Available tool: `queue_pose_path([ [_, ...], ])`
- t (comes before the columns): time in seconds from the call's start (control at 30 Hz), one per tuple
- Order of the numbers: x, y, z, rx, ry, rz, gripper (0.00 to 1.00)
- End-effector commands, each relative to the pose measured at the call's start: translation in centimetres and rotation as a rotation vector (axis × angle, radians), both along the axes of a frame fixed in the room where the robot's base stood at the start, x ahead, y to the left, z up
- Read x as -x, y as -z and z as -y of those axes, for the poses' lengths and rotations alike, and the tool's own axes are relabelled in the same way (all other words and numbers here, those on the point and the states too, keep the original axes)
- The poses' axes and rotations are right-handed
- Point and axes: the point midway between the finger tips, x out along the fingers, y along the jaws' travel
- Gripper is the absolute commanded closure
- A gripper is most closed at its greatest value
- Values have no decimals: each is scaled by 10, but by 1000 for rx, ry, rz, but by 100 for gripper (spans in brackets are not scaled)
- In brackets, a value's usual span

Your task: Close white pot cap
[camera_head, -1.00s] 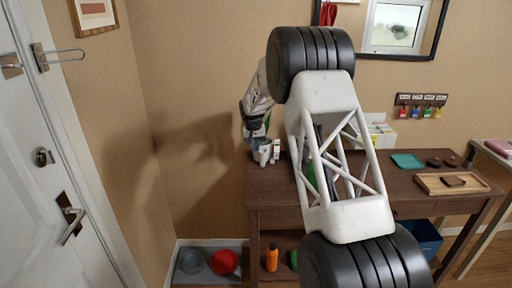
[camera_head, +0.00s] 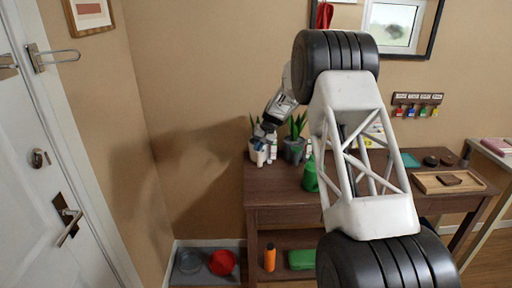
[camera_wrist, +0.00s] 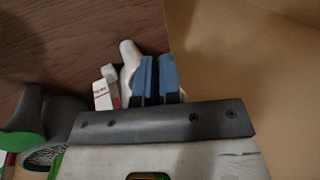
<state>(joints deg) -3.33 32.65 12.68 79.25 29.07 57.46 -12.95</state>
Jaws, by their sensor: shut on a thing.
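My gripper (camera_head: 260,144) is at the left end of the dark wooden table, low over the things there. In the wrist view its two blue fingertips (camera_wrist: 156,76) are close together. They are shut on a white rounded object (camera_wrist: 129,58), which shows on both sides of the fingers. It also shows just below the gripper in the head view (camera_head: 262,158). It may be the white pot or its cap; the fingers hide where cap and pot meet, so I cannot tell whether the cap is seated.
A white box with red print (camera_wrist: 104,92) stands close beside the white object. A grey pot with a plant (camera_head: 294,150) and a green watering can (camera_head: 310,177) stand to the right. A wooden tray (camera_head: 447,184) lies further right. The wall is close behind.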

Motion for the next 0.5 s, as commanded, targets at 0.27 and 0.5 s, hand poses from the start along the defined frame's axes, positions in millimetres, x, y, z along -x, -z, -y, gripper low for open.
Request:
queue_pose_path([
  [0.27, 0, 5, 10, -215, 2, 0, 100],
  [0.5, 0, 9, 15, -379, 1, -1, 100],
])
